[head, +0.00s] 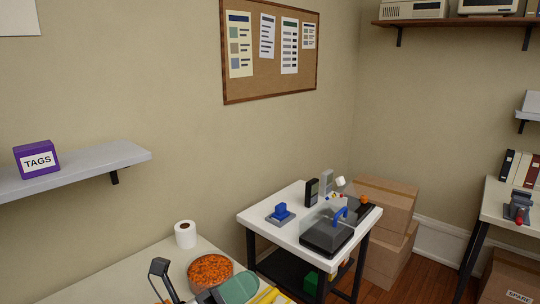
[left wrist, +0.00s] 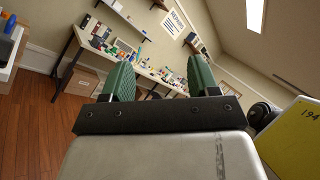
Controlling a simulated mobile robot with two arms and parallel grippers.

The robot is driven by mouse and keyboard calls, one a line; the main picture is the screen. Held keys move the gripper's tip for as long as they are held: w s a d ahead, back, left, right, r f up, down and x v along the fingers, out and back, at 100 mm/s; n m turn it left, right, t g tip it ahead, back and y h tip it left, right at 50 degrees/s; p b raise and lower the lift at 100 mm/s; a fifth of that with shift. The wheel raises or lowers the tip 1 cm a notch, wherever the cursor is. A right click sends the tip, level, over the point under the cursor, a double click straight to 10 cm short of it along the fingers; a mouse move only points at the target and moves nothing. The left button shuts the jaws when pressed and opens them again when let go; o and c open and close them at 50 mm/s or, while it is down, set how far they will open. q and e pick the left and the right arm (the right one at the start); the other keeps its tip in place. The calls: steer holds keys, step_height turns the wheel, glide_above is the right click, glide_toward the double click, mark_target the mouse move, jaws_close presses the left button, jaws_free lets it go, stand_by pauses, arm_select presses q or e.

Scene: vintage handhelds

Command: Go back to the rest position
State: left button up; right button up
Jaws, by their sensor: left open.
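My right gripper is in neither view.
A grey shelf (head: 85,172) holds a purple TAGS box (head: 37,159).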

arm_select(q)
steer(key=w+a+f+n+t+y, duration=0.1)
steer(key=a+f+n+t+y, duration=0.3)
steer(key=n+y, duration=0.5)
steer(key=w+a+f+n+t+y, duration=0.15)
steer(key=a+n+t+y, duration=0.45)
steer(key=n, duration=0.6)
steer(key=s+a+f+n+g+y, duration=0.3)
steer(key=f+n, duration=0.2)
steer(key=f, duration=0.1)
steer(key=s+a+f+n+g+y, duration=0.2)
steer(key=f+n+g+y, duration=0.1)
steer(key=f+n, duration=0.3)
steer(key=s+a+f+n+g, duration=0.1)
steer(key=s+f+n+g, duration=0.3)
steer(key=s, duration=0.5)
steer(key=s+a+f+n+g, duration=0.1)
steer(key=s+f+g, duration=0.5)
steer(key=s+f, duration=0.15)
step_height(320, 180, down, 30)
steer(key=s+g+b, duration=0.2)
steer(key=b, duration=0.1)
steer(key=s+a+f+b, duration=0.2)
steer(key=s+f, duration=1.3)
steer(key=f, duration=0.1)
steer(key=shift+s+a+f+g, duration=0.25)
steer(key=shift+s+f+g, duration=0.05)
steer(key=shift+s+g, duration=0.1)
